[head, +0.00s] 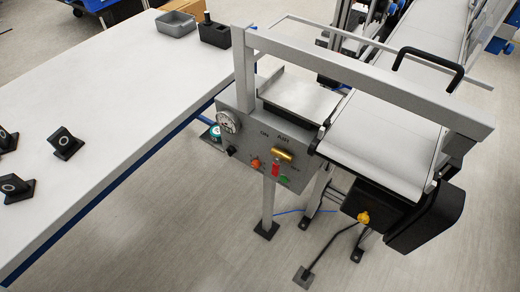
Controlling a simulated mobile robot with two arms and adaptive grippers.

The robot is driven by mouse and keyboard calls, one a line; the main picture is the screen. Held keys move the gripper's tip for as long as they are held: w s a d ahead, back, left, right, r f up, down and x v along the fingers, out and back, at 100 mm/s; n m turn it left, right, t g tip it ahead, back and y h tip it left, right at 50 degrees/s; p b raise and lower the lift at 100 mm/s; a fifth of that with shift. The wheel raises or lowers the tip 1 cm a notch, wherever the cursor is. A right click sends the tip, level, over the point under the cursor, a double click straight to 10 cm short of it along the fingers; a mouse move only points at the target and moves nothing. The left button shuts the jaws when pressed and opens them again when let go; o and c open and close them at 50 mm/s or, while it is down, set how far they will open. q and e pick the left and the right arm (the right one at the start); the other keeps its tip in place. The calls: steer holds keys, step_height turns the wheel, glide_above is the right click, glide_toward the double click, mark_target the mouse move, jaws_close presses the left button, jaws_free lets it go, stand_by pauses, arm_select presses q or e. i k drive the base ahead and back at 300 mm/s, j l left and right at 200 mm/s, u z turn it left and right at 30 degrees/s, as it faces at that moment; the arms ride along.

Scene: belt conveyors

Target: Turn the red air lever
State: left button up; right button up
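A grey control box (236,143) hangs on the frame at the near end of a conveyor. Its front carries the label AIR, with a brass-coloured valve body (283,153) below it. A small red part (275,168), which looks like the air lever, sits just below the valve's left end and points roughly downward. It is too small to tell its exact angle. Neither of my grippers shows in the head view, and nothing covers the box front.
A metal frame bar (350,75) spans above. A white table (120,90) with black parts stands left; the floor in front is mostly clear.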

mark_target(277, 161)
steer(key=z, duration=1.4)
steer(key=j+z, duration=0.6)
steer(key=z, duration=0.25)
steer(key=k+j+z, duration=0.15)
steer(key=z, duration=0.25)
steer(key=j, duration=0.1)
